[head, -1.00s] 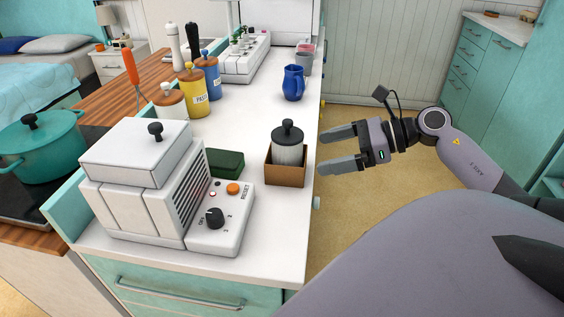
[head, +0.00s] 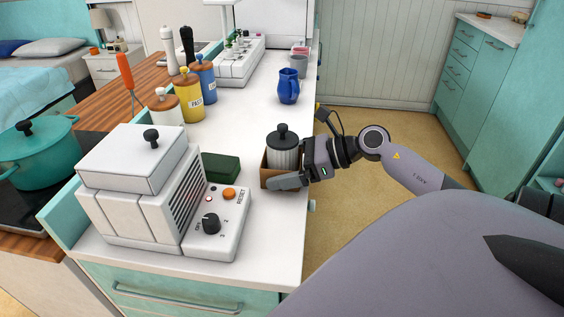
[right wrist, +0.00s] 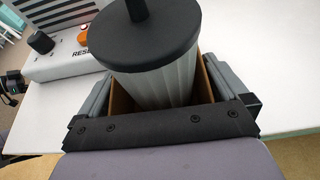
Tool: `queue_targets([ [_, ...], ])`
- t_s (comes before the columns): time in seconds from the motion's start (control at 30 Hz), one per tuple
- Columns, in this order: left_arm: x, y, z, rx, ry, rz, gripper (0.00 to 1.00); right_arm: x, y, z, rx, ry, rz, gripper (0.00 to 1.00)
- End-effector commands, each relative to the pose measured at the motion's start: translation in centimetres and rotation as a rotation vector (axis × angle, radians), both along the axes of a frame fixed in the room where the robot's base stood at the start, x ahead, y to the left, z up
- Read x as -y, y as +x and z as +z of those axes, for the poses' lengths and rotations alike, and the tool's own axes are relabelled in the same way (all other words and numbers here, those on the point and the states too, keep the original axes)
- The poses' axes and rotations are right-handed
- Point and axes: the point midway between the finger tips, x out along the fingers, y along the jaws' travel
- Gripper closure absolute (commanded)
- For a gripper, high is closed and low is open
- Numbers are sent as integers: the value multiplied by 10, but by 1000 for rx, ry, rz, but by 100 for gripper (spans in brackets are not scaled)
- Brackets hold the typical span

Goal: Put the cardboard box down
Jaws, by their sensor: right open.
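The cardboard box (head: 266,177) stands on the white counter near its right edge. A ribbed white canister with a black knobbed lid (head: 283,150) stands in the box and rises above its rim. My right gripper (head: 285,172) is open, with its fingers along two opposite sides of the box. In the right wrist view the box's brown walls (right wrist: 122,103) show between the two grey fingers, with the canister (right wrist: 165,88) inside. Whether the fingers touch the box I cannot tell.
A white machine (head: 140,195) with a control panel (head: 218,222) stands left of the box. A dark green block (head: 221,167) lies close beside the box. A blue jug (head: 288,86) stands farther back. The counter between jug and box is clear.

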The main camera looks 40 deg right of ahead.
Motion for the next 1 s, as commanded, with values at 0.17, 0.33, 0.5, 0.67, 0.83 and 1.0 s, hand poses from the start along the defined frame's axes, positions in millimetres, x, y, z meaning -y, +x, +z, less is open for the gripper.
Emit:
queue_targets([
  [0.17, -1, -1, -2, -5, 2, 1, 0, -2, 3, -2, -1, -1, -1, 0],
  [0.33, -1, -1, -3, -6, 2, 1, 0, -2, 3, -2, -1, -1, 0, 6],
  [0.5, -1, -1, -3, -6, 2, 3, 0, -2, 3, -1, 2, 0, -1, 38],
  [0.67, -1, -1, -2, -5, 2, 3, 0, -2, 3, -1, 2, 0, -1, 38],
  [0.83, -1, 0, 0, -1, 1, 3, 0, -2, 3, 4, 2, -1, 0, 38],
  [1.0, -1, 0, 3, 2, 1, 2, 0, -2, 3, 23, 4, -4, 0, 38],
])
